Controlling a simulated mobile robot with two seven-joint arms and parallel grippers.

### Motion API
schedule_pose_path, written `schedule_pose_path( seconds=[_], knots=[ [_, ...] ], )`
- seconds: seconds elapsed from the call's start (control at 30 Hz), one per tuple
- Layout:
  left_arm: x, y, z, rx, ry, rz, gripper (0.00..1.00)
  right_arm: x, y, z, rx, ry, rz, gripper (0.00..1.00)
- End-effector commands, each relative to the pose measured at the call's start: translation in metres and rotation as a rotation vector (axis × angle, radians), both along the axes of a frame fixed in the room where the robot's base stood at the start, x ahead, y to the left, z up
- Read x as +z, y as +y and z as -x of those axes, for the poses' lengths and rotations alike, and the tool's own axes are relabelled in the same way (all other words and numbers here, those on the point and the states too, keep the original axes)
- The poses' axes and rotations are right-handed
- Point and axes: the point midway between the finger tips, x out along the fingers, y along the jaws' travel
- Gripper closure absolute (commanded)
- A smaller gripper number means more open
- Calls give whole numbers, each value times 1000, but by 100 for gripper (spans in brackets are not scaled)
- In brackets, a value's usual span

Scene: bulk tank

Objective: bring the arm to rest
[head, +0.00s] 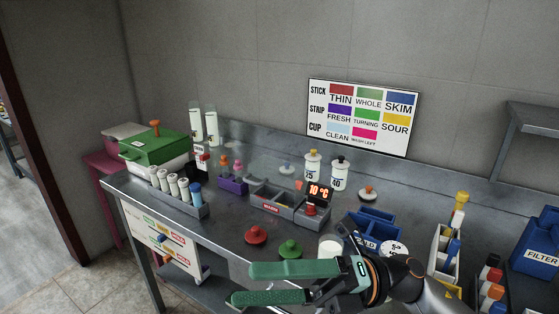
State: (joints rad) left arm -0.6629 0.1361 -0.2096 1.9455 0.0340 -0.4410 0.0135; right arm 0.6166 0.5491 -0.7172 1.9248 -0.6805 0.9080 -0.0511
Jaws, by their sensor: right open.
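My right gripper (268,284) shows at the bottom middle of the head view. Its two green fingers point left and stand apart, with nothing between them. The right arm comes in from the lower right and its dark wrist hides part of the bench front. The gripper is in front of a green knobbed lid (291,250) and a red knobbed lid (256,235) on the bench; I cannot tell how high it is above the bench edge. My left gripper is not in view.
A white cup (331,246) stands close behind the wrist. A white caddy (441,253) is at right.

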Motion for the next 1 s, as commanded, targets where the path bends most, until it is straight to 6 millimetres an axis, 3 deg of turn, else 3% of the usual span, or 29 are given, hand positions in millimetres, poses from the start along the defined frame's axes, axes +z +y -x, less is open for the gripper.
schedule_pose_path(
  seconds=[0.13, 0.27, 0.37, 0.5, 0.57, 0.67, 0.8, 0.9, 1.0],
  knots=[
    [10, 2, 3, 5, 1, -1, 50, 1, -10, -42, -188, 364, -201, 0],
    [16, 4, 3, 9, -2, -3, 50, -28, -33, -82, -368, 690, -335, 0],
    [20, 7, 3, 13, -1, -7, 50, -69, -58, -105, -515, 950, -417, 0],
    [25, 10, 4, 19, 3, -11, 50, -152, -97, -113, -733, 1324, -498, 0],
    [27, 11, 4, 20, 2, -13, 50, -192, -114, -106, -829, 1489, -522, 0],
    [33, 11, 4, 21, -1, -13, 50, -259, -139, -78, -981, 1749, -547, 0],
    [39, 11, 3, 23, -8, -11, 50, -334, -166, -21, -1161, 2049, -553, 0],
    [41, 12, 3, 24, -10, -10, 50, -368, -177, 16, -1251, 2201, -548, 0],
    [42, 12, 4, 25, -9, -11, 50, -387, -183, 43, -1308, 2296, -541, 0]
  ],
)
